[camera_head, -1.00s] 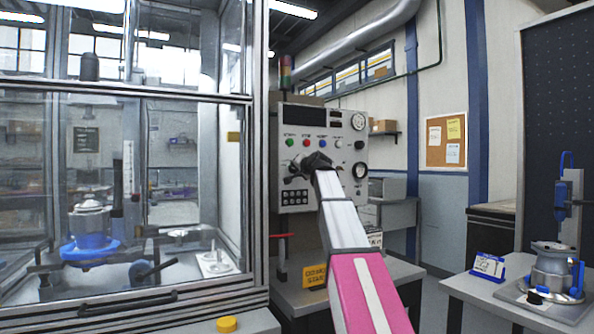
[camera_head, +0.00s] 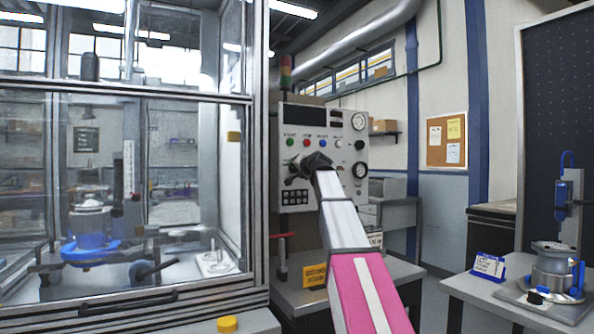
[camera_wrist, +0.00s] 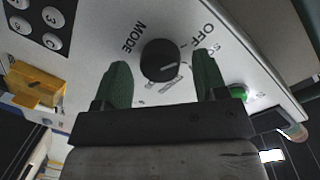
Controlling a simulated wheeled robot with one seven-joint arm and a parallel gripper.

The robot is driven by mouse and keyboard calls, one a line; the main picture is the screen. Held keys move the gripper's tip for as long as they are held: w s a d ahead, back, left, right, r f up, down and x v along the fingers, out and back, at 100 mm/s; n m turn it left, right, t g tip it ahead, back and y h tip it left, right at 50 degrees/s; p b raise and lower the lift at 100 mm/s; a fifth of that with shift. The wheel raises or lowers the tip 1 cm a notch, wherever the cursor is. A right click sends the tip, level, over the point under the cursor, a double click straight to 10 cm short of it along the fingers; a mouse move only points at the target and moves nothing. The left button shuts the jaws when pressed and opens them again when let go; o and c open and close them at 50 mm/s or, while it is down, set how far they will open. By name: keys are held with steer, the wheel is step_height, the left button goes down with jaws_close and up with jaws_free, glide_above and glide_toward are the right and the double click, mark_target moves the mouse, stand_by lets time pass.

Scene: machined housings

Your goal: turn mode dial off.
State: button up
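The mode dial (camera_wrist: 161,61) is a round black knob on the grey control panel (camera_head: 283,113). In the wrist view it lies between and beyond my two green fingertips, with a light pointer line on its face. "MODE" is printed to its left and "OFF" to its upper right. My gripper (camera_wrist: 163,82) is open, with one finger on each side of the dial. A gap shows between each finger and the knob. In the head view my gripper (camera_head: 294,172) is at the panel's lower left, and my arm hides most of the dial.
A green button (camera_wrist: 238,92) sits close beside the right finger. A keypad (camera_wrist: 40,22) and a yellow block (camera_wrist: 35,84) are at the left in the wrist view. A glass enclosure (camera_head: 258,150) stands left of the panel. A table (camera_head: 450,285) with a fixture is at the right.

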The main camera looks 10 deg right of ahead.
steer(key=v, duration=1)
steer(key=shift+s, duration=0.4)
steer(key=shift+d, duration=0.1)
